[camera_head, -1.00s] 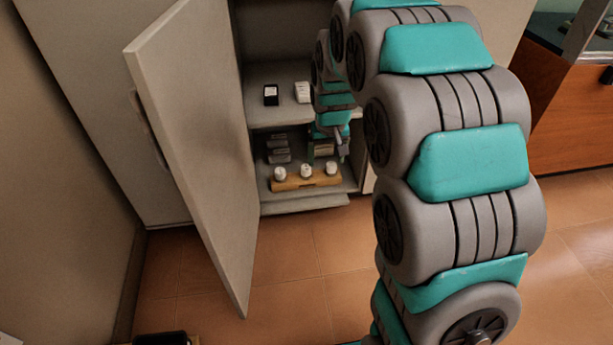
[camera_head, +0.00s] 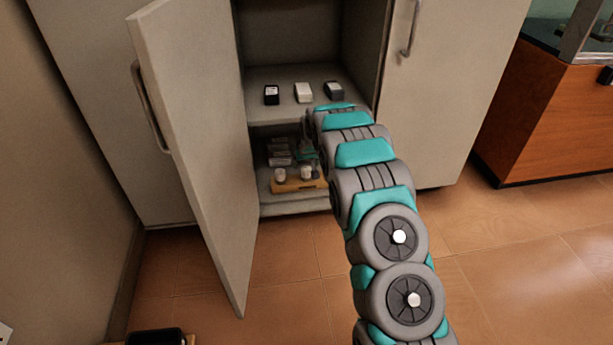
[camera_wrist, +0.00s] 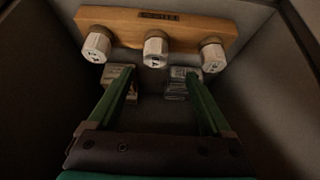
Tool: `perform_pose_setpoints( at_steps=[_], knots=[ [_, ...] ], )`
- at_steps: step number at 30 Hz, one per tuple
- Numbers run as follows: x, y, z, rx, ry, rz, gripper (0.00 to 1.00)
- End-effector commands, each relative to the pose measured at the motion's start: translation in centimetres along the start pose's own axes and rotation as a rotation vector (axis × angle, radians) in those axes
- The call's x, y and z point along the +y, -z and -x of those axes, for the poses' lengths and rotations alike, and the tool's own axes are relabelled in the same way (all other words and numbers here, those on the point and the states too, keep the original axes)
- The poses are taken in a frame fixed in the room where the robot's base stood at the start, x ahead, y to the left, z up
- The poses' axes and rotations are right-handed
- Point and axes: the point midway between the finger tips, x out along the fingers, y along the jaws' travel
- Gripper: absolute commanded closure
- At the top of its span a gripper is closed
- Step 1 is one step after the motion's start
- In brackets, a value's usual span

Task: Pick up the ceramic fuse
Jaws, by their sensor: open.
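Three white ceramic fuses stand in a row on a wooden holder (camera_head: 300,186) on the lower shelf of the open cabinet. The left fuse (camera_head: 280,175) and middle fuse (camera_head: 306,173) show in the head view; my arm hides the third. In the wrist view all three show on the holder (camera_wrist: 190,26): left (camera_wrist: 96,46), middle (camera_wrist: 155,50) and right (camera_wrist: 213,56). My gripper (camera_wrist: 160,75) is open and empty, its two green fingers apart. The middle fuse lies ahead of the gap between the fingertips. In the head view my gripper is partly hidden inside the lower compartment.
Grey boxes (camera_head: 279,152) stand on the lower shelf; two show near my fingertips in the wrist view (camera_wrist: 117,82). The upper shelf (camera_head: 285,115) holds a black, a white and a dark box. The open door (camera_head: 195,150) is on the left.

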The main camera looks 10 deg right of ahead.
Motion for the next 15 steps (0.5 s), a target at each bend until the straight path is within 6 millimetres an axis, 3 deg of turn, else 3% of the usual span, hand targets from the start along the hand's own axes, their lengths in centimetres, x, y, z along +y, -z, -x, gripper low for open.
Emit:
perform_pose_setpoints(
  at_steps=[15],
  knots=[
    [0.2, 0.0, -3.3, 0.002, 0.000, 0.000, 0.17]
  ],
)
